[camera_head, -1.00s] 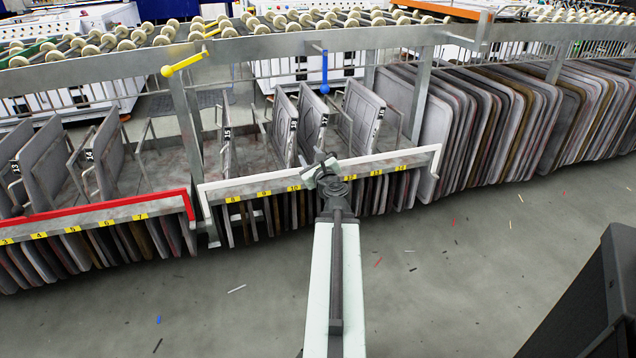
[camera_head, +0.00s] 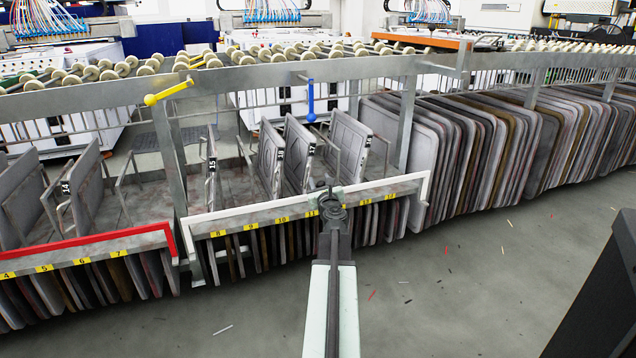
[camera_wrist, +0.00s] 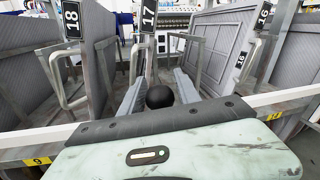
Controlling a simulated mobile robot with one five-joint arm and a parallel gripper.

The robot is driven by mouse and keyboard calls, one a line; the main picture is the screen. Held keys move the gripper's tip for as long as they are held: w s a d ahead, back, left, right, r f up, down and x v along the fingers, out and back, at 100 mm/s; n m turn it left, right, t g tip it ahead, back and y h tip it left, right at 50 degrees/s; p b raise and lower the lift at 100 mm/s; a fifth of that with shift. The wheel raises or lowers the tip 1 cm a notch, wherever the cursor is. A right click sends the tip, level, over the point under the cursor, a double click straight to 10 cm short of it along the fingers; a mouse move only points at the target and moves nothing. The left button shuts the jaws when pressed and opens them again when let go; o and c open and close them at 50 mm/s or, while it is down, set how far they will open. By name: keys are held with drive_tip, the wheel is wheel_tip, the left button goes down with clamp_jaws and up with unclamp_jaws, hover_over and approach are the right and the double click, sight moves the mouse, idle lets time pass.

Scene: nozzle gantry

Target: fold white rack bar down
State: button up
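The white rack bar (camera_head: 250,215) runs along the front of the middle rack section, above the yellow number labels. It stands raised at the rack's front edge. My gripper (camera_head: 328,190) is at the middle of this bar, near label 11, overlapping it in the head view. The white bar also shows at the right in the wrist view (camera_wrist: 285,97). The gripper body hides the bar's middle, so contact cannot be told.
A red bar (camera_head: 90,243) fronts the left section. Grey panels (camera_head: 350,145) stand in the rack behind the white bar. A yellow handle (camera_head: 168,92) and a blue handle (camera_head: 310,100) are above. The grey floor (camera_head: 470,290) in front is mostly clear.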

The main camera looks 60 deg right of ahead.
clamp_jaws()
idle(1.4)
